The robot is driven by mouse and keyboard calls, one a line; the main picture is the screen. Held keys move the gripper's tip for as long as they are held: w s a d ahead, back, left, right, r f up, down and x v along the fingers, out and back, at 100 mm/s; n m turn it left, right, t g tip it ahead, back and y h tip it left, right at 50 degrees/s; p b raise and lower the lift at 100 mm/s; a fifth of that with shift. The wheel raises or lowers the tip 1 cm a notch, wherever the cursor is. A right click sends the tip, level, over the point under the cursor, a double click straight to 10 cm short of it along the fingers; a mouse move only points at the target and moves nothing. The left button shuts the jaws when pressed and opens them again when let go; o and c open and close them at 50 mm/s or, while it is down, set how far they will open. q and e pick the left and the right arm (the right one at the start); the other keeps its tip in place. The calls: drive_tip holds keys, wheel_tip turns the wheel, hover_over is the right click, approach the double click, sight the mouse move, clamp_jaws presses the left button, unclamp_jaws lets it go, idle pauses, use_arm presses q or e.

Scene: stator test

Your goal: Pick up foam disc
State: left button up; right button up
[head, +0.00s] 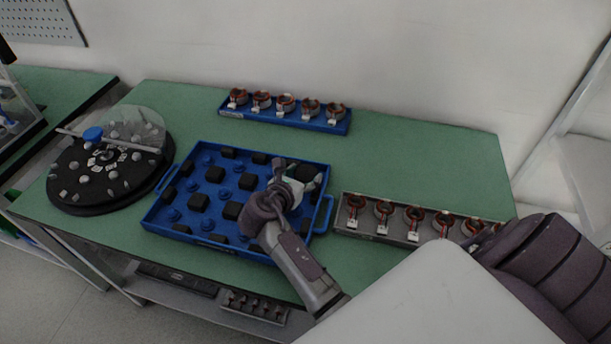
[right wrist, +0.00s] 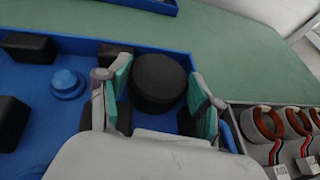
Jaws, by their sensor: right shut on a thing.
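The foam disc (right wrist: 158,82) is a black round piece. In the right wrist view it sits between the teal pads of my right gripper (right wrist: 160,88), which is shut on it. In the head view the gripper (head: 304,180) is over the right side of the blue tray (head: 168,232), with the dark disc (head: 307,172) between its fingers. Whether the disc is clear of the tray is hard to tell. My left gripper is not in view.
The blue tray holds several black blocks (head: 232,210) and blue pegs (right wrist: 66,82). A blue rack (head: 342,127) of coils stands behind; a grey coil rack (head: 338,222) is close on the right. A round black fixture (head: 75,200) stands left. The green table (head: 440,160) is clear at back right.

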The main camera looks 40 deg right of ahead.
sight(308, 176)
drive_tip(key=shift+r, duration=0.5)
drive_tip(key=r, duration=0.2)
drive_tip(key=d+r, duration=0.1)
drive_tip(key=shift+s+r, duration=0.25)
drive_tip(key=shift+r, duration=0.1)
drive_tip(key=s+d+r, duration=0.5)
drive_tip(key=d+r, duration=0.1)
drive_tip(key=d, duration=0.3)
drive_tip(key=shift+s+r+p, duration=0.15)
drive_tip(key=shift+s+p, duration=0.25)
drive_tip(key=shift+p, duration=0.05)
